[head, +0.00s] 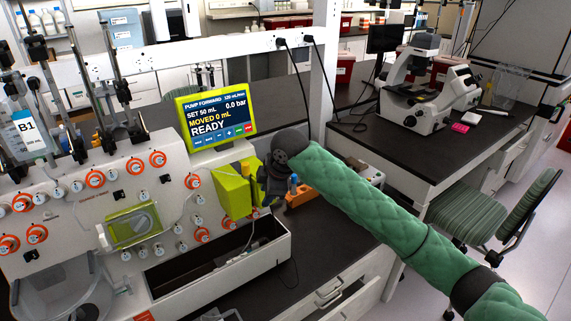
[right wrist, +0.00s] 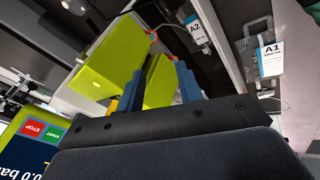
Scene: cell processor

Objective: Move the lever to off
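My right gripper (head: 279,184) is just right of the box, with one blue finger showing in the head view. In the right wrist view my right gripper (right wrist: 160,88) has its two blue fingers apart. A yellow-green face (right wrist: 159,82) shows between them; I see no contact. My left gripper is not in view.
The pump screen (head: 217,114) reads READY, 0.0 bar. A white trough (head: 215,265) lies in front, and the panel (head: 60,210) with several orange-ringed knobs is to the left. An orange block (head: 302,196) sits behind my right gripper. A microscope (head: 425,85) stands far right.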

